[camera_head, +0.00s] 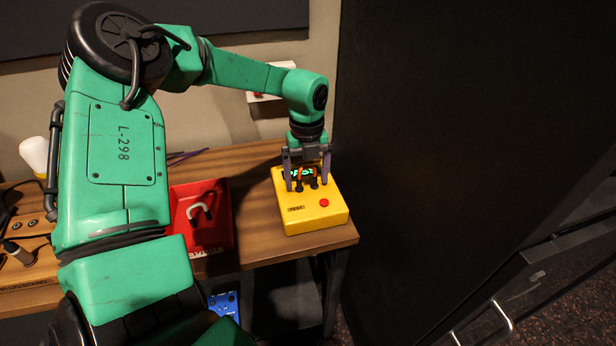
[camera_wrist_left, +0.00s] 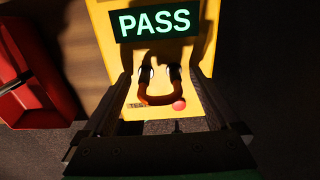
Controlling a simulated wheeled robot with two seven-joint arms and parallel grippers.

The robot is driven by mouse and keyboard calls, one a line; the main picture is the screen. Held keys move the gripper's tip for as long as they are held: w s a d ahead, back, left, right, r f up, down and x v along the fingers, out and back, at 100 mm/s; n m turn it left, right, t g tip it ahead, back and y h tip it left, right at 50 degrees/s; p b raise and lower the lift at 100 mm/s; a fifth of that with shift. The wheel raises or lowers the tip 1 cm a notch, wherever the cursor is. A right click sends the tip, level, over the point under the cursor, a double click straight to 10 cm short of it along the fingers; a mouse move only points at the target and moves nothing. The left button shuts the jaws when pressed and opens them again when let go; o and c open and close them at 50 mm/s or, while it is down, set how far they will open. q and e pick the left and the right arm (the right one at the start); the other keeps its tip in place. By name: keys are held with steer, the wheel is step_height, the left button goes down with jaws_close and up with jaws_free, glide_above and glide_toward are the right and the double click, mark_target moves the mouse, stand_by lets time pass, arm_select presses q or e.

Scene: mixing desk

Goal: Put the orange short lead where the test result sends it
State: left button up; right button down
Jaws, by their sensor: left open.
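The yellow tester (camera_head: 312,214) stands at the right end of the wooden desk, with a red button on top. Its display (camera_wrist_left: 156,22) reads PASS in green letters. The orange short lead (camera_wrist_left: 158,99) is a U-shaped loop with both dark plugs in the tester's sockets. In the head view it is mostly hidden between the fingers. My left gripper (camera_head: 307,184) is open over the tester, with one finger on each side of the lead. Its fingers also show on both sides of the loop in the left wrist view (camera_wrist_left: 161,82). My right gripper is out of view.
A wooden block with sockets (camera_head: 32,262) is at the far left. A blue box (camera_head: 224,303) sits below desk level. A tall dark panel (camera_head: 430,150) rises at the right.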

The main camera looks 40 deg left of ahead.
mark_target(307, 166)
arm_select(q)
steer(key=shift+c, duration=0.3)
jaws_close()
steer(key=shift+r, duration=0.2)
steer(key=shift+r+p, duration=1.5)
steer(key=shift+r, duration=1.35)
